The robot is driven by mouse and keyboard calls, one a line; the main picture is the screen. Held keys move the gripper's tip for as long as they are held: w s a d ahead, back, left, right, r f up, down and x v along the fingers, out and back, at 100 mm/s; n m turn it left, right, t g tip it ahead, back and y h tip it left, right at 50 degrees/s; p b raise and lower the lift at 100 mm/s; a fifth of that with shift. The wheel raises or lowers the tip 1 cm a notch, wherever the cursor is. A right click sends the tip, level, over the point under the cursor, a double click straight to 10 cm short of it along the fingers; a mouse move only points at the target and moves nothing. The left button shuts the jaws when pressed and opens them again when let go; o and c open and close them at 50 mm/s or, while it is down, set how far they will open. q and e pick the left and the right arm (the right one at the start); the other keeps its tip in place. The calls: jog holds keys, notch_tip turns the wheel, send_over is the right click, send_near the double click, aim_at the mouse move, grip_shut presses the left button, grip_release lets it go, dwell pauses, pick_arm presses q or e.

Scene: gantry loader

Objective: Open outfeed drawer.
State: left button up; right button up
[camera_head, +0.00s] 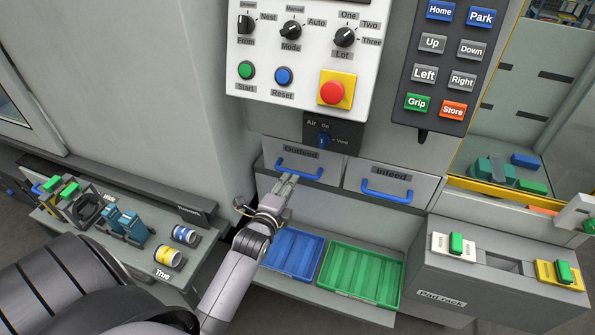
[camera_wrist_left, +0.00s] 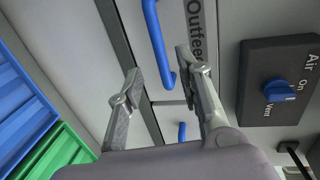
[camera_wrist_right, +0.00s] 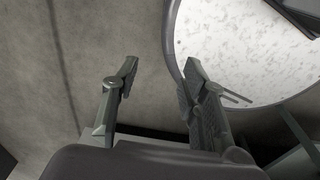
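The outfeed drawer (camera_head: 283,157) is a grey front labelled "Outfeed" with a blue bar handle (camera_head: 300,174), and it looks shut. My left gripper (camera_head: 288,179) is just at the lower edge of that handle in the head view. In the left wrist view my left gripper (camera_wrist_left: 157,62) has its fingers spread, with the blue handle (camera_wrist_left: 155,35) running up from between the fingertips. I cannot tell whether a finger touches it. My right gripper (camera_wrist_right: 160,68) is open and empty in the right wrist view, beside a round speckled surface.
The infeed drawer (camera_head: 408,181) with its own blue handle is to the right. The air knob panel (camera_head: 330,136) is above. A blue tray (camera_head: 293,254) and a green tray (camera_head: 360,272) lie below on a shelf. A tool bench (camera_head: 110,235) stands at left.

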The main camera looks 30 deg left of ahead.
aim_at(297, 172)
pick_arm(q)
jog(key=x, duration=0.7)
jog(key=shift+w+f+p, duration=0.1)
jog(key=shift+w+p, duration=0.2)
jog(key=shift+c, duration=0.2)
grip_shut()
dwell(0.4)
